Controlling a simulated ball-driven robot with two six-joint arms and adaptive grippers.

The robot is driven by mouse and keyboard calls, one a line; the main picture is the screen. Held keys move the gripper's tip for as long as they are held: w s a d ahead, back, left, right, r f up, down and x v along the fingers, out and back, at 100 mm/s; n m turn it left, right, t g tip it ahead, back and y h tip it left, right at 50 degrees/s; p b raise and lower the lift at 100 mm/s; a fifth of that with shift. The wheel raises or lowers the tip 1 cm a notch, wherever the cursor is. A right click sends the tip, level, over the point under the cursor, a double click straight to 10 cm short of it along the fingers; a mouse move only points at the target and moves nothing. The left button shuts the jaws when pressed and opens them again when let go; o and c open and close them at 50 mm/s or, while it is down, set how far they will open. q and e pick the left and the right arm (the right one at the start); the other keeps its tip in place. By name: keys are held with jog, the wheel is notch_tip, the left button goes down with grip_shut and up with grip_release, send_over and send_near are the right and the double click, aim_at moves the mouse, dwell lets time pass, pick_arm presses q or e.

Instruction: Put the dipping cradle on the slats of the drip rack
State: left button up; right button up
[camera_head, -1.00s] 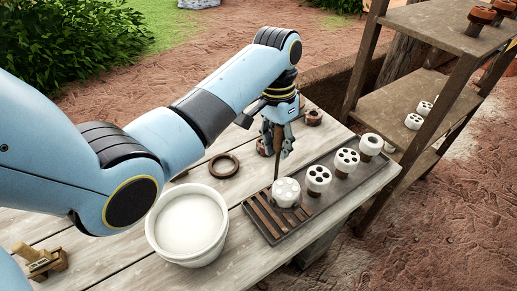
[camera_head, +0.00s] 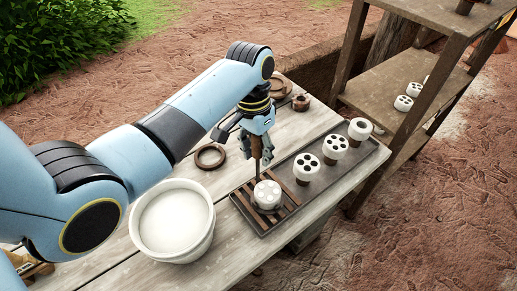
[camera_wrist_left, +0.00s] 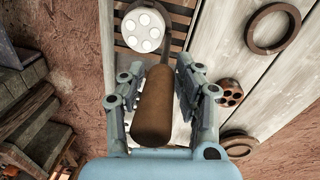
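The dipping cradle (camera_head: 257,147) has a brown wooden handle with a thin dark rod running down from it. My left gripper (camera_head: 261,151) is shut on that handle, and the wrist view shows the handle (camera_wrist_left: 153,107) between its fingers. A white holed piece (camera_head: 267,194) sits at the cradle's low end and hides the part below it. It is over the slats of the drip rack (camera_head: 263,222) and looks to be at slat level; contact is hidden. In the wrist view the white piece (camera_wrist_left: 143,28) also lies over the slats. My right gripper is not in view.
Several white holed pieces (camera_head: 307,167) stand on the rack's right half. A white bowl of pale liquid (camera_head: 172,222) stands left of the rack. A dark ring (camera_head: 210,156) lies behind the bowl. Wooden shelves (camera_head: 400,75) stand at the back right.

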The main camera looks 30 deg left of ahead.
pick_arm(q)
jog(key=shift+o, duration=0.5)
jog(key=shift+w, duration=0.1)
jog(key=shift+r, duration=0.15)
notch_tip(320, 180, up, 12)
jog(key=a, duration=0.1)
jog(key=shift+a, duration=0.2)
jog(key=shift+w, duration=0.1)
